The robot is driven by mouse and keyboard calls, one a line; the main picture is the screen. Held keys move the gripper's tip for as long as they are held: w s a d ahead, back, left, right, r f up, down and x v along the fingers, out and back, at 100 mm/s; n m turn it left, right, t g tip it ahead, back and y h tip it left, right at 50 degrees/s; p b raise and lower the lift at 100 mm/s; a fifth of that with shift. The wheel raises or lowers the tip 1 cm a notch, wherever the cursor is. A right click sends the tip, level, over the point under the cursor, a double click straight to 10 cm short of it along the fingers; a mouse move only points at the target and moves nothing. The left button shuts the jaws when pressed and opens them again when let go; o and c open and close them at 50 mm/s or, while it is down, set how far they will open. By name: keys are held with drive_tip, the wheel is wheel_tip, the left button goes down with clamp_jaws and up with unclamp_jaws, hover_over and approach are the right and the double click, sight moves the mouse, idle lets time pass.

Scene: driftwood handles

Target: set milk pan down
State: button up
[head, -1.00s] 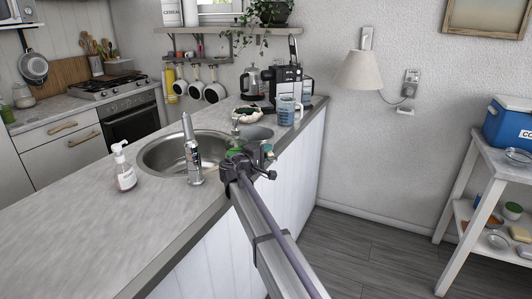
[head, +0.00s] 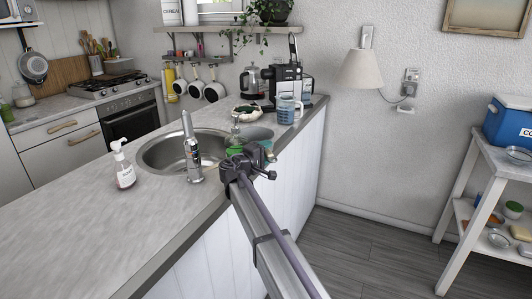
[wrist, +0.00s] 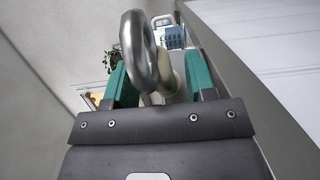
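My gripper (wrist: 160,85) shows in the wrist view with its two teal fingers on either side of a pale handle (wrist: 178,75) that ends in a thick metal hanging loop (wrist: 133,50). I take this to be the milk pan's handle, held between the fingers. The pan's body cannot be made out in the wrist view. In the head view my gripper (head: 265,154) is over the right end of the counter, by the sink's right side.
The sink (head: 160,155) with its tap (head: 191,150) is left of my gripper. A soap bottle (head: 123,165) stands on the counter (head: 60,220). A blue measuring jug (head: 287,110), a coffee machine (head: 287,82) and a kettle (head: 249,82) stand behind. The counter's left front is clear.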

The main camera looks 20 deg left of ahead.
drive_tip(key=v, duration=1.1)
drive_tip(key=shift+w, duration=0.1)
drive_tip(key=shift+r, duration=0.1)
